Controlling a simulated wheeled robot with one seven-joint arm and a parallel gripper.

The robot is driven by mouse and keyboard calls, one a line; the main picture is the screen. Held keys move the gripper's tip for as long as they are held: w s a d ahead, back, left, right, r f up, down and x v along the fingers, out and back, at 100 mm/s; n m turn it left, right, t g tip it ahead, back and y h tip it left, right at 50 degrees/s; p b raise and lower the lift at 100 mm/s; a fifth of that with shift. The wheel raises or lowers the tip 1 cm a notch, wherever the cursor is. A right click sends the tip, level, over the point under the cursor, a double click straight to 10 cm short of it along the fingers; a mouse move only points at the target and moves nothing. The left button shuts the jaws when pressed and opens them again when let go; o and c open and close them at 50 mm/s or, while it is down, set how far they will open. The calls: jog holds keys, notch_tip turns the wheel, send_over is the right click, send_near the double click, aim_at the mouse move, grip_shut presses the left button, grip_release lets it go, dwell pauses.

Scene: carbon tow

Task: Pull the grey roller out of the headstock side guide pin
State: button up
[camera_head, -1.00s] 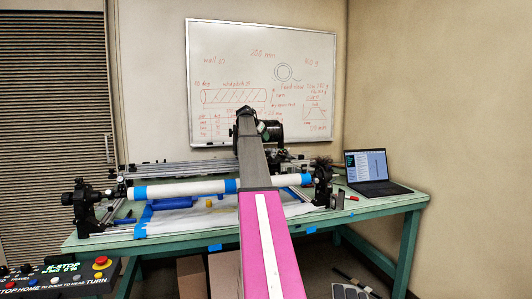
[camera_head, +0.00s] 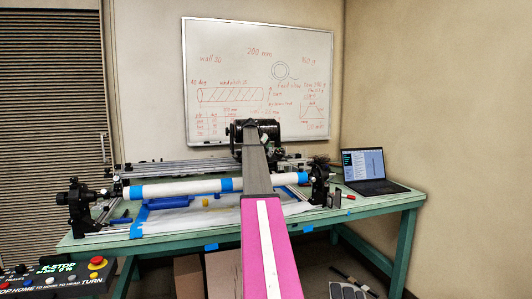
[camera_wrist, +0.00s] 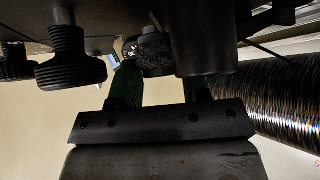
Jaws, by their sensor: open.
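In the wrist view my gripper (camera_wrist: 160,78) is open, its two dark green fingers reaching up under the black winding-head hardware. A dark, rough-surfaced round piece, which looks like the grey roller (camera_wrist: 154,55), sits above the gap between the fingers, close to the left fingertip. Contact cannot be told. A smooth dark grey cylinder (camera_wrist: 205,42) hangs in front of the right finger and hides its tip. The guide pin cannot be made out. In the head view my arm hides the gripper and roller.
A ribbed black knob (camera_wrist: 70,62) hangs left of the fingers. A large shiny black wound spool (camera_wrist: 285,100) lies close on the right. The white mandrel tube (camera_head: 180,189) spans the green bench (camera_head: 170,243). A laptop (camera_head: 368,172) stands at the right.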

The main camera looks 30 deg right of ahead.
jog(key=shift+d+f, duration=0.25)
jog(key=shift+d, duration=0.05)
jog(key=c, duration=0.7)
jog(key=shift+o, duration=0.2)
jog(key=shift+r, duration=0.1)
jog(key=shift+w+r, duration=0.1)
jog(key=shift+r, duration=0.35)
jog(key=r, duration=0.3)
jog(key=shift+a+r, duration=0.25)
jog(key=w+a+r, duration=0.3)
jog(key=a+r, duration=0.6)
jog(key=a, duration=0.1)
jog(key=shift+w+a+r, duration=0.15)
jog(key=shift+a+r, duration=0.1)
jog(key=shift+a, duration=0.1)
